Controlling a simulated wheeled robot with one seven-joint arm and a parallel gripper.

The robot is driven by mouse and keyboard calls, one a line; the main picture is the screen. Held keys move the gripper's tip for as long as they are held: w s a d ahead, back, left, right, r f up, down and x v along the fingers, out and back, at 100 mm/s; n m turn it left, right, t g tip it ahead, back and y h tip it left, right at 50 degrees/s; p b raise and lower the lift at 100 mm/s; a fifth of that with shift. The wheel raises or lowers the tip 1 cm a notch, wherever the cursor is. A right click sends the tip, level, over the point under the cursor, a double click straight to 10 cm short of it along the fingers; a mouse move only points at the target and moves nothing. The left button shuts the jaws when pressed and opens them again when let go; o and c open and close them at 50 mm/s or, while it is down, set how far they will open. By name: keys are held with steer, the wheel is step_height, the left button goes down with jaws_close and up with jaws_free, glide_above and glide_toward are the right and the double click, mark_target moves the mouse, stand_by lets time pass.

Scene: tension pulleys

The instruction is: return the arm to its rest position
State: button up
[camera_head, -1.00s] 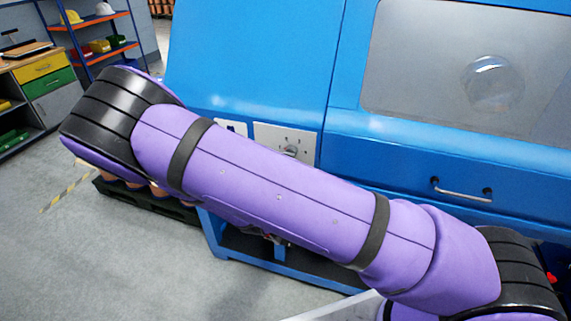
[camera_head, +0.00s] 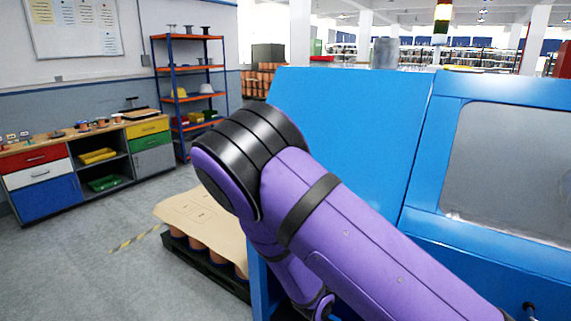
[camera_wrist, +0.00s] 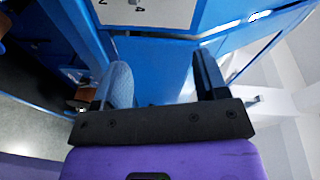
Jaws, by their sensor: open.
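My purple arm with black joint bands (camera_head: 330,225) stretches across the lower middle of the head view, in front of the blue machine. Its elbow bends at the upper left, and a lower link goes down behind it. My gripper shows in the wrist view (camera_wrist: 160,88), with its two fingers apart and nothing between them. Blue machine panels lie beyond the fingers. The gripper is out of sight in the head view.
The blue machine (camera_head: 345,120) with a grey window (camera_head: 510,170) fills the right. A pallet with a cardboard sheet (camera_head: 205,222) stands left of my arm. A workbench (camera_head: 85,160) and shelf rack (camera_head: 190,85) are farther back. The floor (camera_head: 90,270) at left is clear.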

steer(key=s+d+r+m+g+y, duration=0.2)
steer(key=s+d+r+m+g, duration=0.35)
steer(key=r+m, duration=0.55)
steer(key=s+d+r+m+g+y, duration=0.2)
steer(key=s+d+r+m+g, duration=0.35)
steer(key=m, duration=0.95)
steer(key=s+r+m+t+y, duration=0.4)
steer(key=s+r+m+y, duration=0.4)
steer(key=s+r+m, duration=0.8)
steer(key=s+a+m, duration=0.1)
steer(key=m, duration=0.4)
steer(key=shift+s+r+t+y, duration=0.15)
steer(key=shift+r+t+y, duration=0.15)
steer(key=shift+r, duration=0.1)
steer(key=shift+c, duration=0.4)
